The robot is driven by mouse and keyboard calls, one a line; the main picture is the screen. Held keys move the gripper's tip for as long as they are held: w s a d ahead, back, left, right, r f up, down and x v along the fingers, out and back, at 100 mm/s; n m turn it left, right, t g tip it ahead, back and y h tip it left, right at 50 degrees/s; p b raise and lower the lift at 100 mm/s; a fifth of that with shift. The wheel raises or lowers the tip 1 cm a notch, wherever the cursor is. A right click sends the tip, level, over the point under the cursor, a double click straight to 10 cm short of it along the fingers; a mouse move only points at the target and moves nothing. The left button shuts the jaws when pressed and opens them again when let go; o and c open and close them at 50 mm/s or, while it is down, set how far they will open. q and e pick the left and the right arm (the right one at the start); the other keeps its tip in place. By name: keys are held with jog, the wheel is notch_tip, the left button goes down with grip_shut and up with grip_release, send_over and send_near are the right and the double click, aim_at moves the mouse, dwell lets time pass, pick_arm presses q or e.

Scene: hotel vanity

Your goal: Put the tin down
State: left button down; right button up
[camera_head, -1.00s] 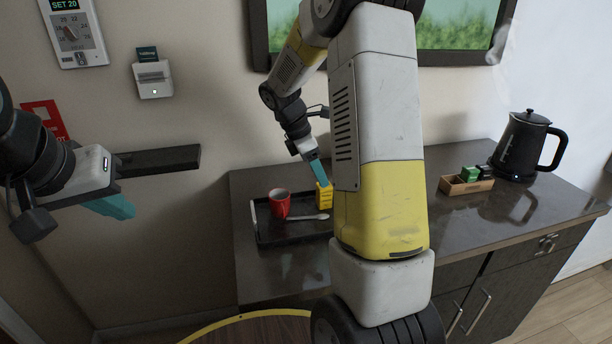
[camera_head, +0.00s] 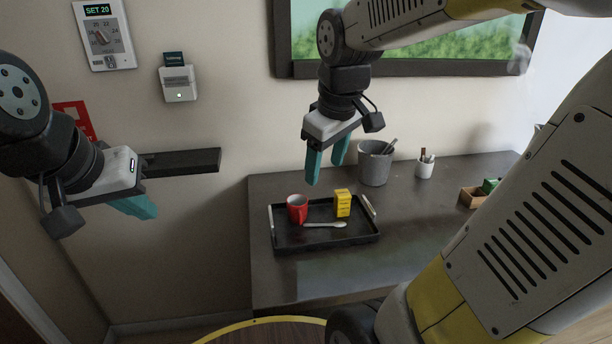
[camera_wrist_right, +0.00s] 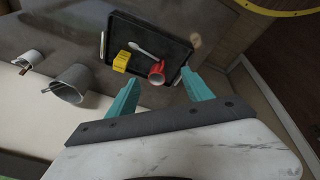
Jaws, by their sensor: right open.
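The yellow tin (camera_head: 342,203) stands upright on the black tray (camera_head: 290,240), to the right of the red mug (camera_head: 297,209). A light spoon (camera_head: 324,225) lies in front of them on the tray. My right gripper (camera_head: 328,172) is open and empty, above and behind the tray, apart from the tin. In the right wrist view the tin (camera_wrist_right: 121,62) lies beyond the open fingers (camera_wrist_right: 160,92), with the red mug (camera_wrist_right: 156,72) beside it. My left gripper (camera_head: 142,208) is at the far left, away from the counter; its fingers overlap in view, so I cannot tell its opening.
A grey bucket (camera_head: 374,164) and a white cup with sticks (camera_head: 425,167) stand behind the tray on the dark counter (camera_head: 420,215). A wooden box (camera_head: 472,197) is at the right. A dark wall ledge (camera_head: 185,161) is near my left gripper. My right arm covers the counter's front right.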

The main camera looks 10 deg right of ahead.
jog(key=s+a+m+t+y, duration=0.2)
jog(key=s+a+m, duration=0.1)
jog(key=s+m, duration=0.3)
jog(key=shift+s+a+r+t, duration=0.2)
jog(key=shift+s+t, duration=0.1)
jog(key=shift+s, duration=0.45)
jog(key=shift+c, duration=0.3)
